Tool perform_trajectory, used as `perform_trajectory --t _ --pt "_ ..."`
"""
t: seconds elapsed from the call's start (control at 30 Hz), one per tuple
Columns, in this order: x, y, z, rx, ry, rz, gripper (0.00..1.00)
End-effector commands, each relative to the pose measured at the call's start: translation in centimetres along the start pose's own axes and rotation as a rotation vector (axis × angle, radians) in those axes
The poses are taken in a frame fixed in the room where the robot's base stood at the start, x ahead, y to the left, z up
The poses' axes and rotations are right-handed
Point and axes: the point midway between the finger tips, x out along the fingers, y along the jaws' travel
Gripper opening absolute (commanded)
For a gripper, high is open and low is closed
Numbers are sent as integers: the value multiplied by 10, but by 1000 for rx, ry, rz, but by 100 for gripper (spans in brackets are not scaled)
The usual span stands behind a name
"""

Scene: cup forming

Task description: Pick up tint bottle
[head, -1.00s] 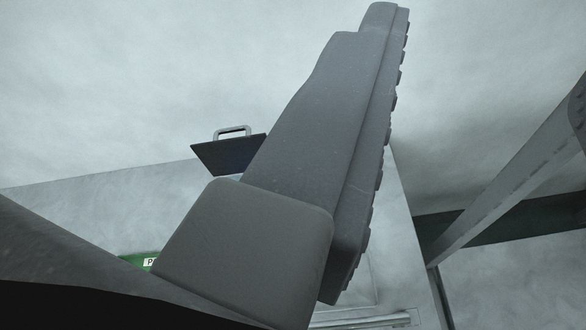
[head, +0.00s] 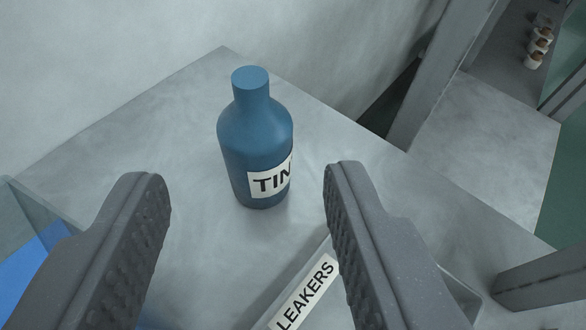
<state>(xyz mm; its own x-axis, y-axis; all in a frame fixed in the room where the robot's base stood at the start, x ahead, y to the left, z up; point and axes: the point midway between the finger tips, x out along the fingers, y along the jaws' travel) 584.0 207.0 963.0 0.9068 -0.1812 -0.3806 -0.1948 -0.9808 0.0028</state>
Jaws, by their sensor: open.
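The tint bottle (head: 254,135) is blue with a narrow neck and a white label whose visible letters read "TIN". It stands upright on a grey tabletop (head: 130,120). My gripper (head: 248,180) is open, with one ridged dark grey finger at the left and one at the right. The bottle appears between the two fingers in the picture, beyond their tips, and nothing is held. No contact between fingers and bottle shows.
A tray labelled "LEAKERS" (head: 305,291) lies in front of the bottle, partly hidden by the right finger. A clear-walled container with blue inside (head: 30,265) is at the left. A grey post (head: 435,75) rises at the right. Small cups (head: 538,47) stand farther back.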

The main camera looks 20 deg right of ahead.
Motion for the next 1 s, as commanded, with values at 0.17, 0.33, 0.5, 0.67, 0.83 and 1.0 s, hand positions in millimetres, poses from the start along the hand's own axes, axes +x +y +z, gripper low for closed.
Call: perform_trajectory --t 0.17,0.33,0.5,0.67,0.83,1.0 --pt "33 1 4 1 -3 1 45" --pt "56 0 1 3 1 -1 45" --pt "67 -1 2 1 -3 -3 45" --pt "80 0 3 1 -5 -2 45" --pt "105 -1 2 3 -1 -4 45" --pt "120 -1 2 0 -2 -3 45"
